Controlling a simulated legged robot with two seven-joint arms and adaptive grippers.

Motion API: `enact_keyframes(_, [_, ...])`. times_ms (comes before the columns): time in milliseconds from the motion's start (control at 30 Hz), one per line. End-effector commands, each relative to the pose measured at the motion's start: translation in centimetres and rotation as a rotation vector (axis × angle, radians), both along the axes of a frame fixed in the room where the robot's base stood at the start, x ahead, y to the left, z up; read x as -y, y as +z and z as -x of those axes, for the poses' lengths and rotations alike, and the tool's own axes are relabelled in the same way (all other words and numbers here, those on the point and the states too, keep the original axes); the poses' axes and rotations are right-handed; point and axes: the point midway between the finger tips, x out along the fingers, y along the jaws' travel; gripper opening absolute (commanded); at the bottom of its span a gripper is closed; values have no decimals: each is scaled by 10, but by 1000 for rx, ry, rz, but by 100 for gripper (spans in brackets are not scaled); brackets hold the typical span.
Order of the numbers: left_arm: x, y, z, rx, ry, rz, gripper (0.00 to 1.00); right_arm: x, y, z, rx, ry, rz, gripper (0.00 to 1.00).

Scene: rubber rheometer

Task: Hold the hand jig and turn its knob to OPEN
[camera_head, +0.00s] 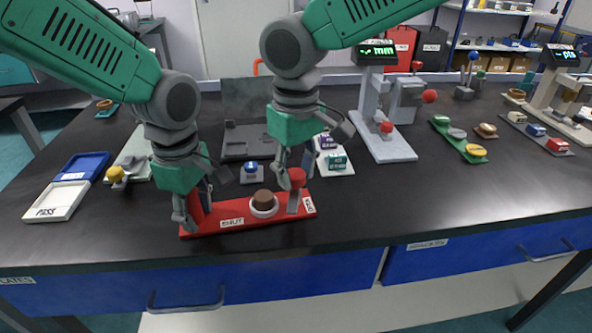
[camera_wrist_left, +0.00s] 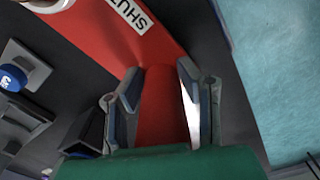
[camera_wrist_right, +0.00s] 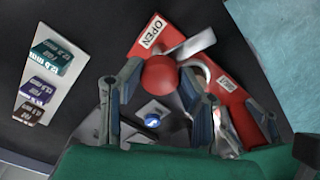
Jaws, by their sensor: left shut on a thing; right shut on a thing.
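The hand jig (camera_head: 246,226) is a red bar lying near the table's front edge, with a SHUT label towards its left and an OPEN label at its right end. A brown disc (camera_head: 264,198) sits in a pale ring on it. My left gripper (camera_head: 193,206) is shut on the red upright grip at the jig's left end; this grip (camera_wrist_left: 163,110) shows between the fingers in the left wrist view. My right gripper (camera_head: 294,178) is shut on the round red knob (camera_wrist_right: 160,76). The knob's metal lever (camera_wrist_right: 196,44) lies beside the OPEN label.
A small block with a blue button (camera_head: 251,173) stands just behind the jig. A white card with labelled blocks (camera_head: 345,167) is behind my right gripper. Blue and white trays (camera_head: 55,201) lie at the left.

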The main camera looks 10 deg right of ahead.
Motion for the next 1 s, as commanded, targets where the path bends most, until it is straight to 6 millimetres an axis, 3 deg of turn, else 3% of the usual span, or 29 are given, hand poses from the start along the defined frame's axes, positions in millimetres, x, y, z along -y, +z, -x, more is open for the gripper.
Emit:
enact_keyframes(333, [-3,-4,3,-10,-1,-7,0,2,1,-1,3,319,6,2])
enact_keyframes(733, [-4,-4,3,-11,0,-9,0,3,1,-1,3,354,6,2])
enact_keyframes(767, [-4,-4,3,-11,0,-10,0,3,1,-1,3,354,6,41])
enact_keyframes(800, [-4,-4,3,-11,0,-10,0,3,1,-1,3,354,6,51])
enact_keyframes(1000, [-4,-5,3,-11,0,-9,0,1,0,-1,2,354,4,51])
